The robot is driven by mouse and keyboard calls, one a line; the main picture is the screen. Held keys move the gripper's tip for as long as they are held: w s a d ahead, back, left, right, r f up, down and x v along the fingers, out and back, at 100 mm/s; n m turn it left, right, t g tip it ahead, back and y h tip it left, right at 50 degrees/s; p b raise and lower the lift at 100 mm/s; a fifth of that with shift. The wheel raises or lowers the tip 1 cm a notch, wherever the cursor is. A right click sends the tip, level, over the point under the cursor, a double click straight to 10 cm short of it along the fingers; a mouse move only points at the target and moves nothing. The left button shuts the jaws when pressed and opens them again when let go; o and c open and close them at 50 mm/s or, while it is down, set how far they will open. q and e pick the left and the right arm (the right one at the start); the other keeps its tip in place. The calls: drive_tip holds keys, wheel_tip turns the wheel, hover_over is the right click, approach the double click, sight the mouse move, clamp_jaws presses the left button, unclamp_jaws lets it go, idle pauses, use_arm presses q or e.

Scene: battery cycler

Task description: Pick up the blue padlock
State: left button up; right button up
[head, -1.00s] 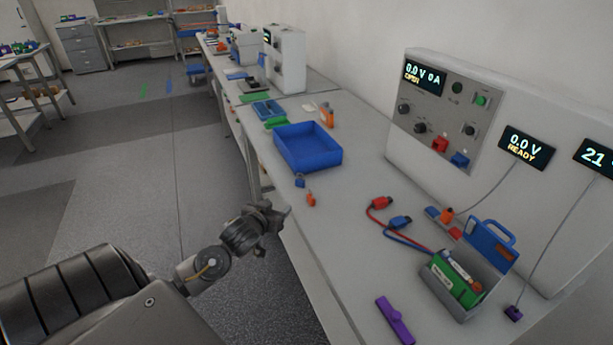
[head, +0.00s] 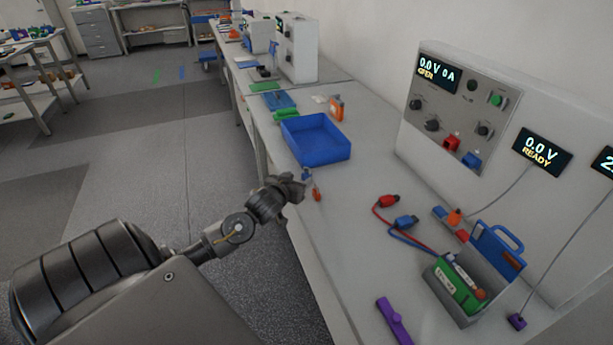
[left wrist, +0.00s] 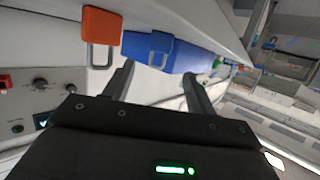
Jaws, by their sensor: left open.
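The blue padlock (head: 307,174) lies on the bench near its front edge, in front of the blue bin, partly hidden by my left gripper (head: 299,186) in the head view. An orange padlock (head: 317,195) lies close beside it. In the left wrist view the blue padlock (left wrist: 148,46) is ahead of the fingers, and the orange padlock (left wrist: 101,24) is to its left. My left gripper (left wrist: 160,72) is open and empty, with its fingertips short of the blue padlock. My right gripper is out of view.
The blue bin (head: 322,153) stands just behind the padlocks. Red and blue cable plugs (head: 395,209), a grey box with a green battery (head: 457,287) and a purple piece (head: 393,320) lie to the right. The cycler (head: 470,130) stands against the wall.

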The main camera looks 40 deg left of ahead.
sight(304, 173)
use_arm(q)
drive_tip(key=x, duration=0.2)
drive_tip(key=p+x, duration=0.1)
drive_tip(key=x, duration=0.2)
drive_tip(key=shift+d+f, duration=0.1)
drive_tip(key=shift+d, duration=0.1)
drive_tip(key=c, duration=1.2)
drive_tip(key=shift+r, duration=0.4)
wheel_tip(304, 173, up, 3)
drive_tip(key=shift+f+b, duration=0.2)
drive_tip(key=shift+b, duration=0.4)
drive_tip(key=a+r+b, duration=0.1)
drive_tip(key=a+r, duration=0.8)
drive_tip(key=a, duration=0.5)
drive_tip(key=shift+r, duration=0.35)
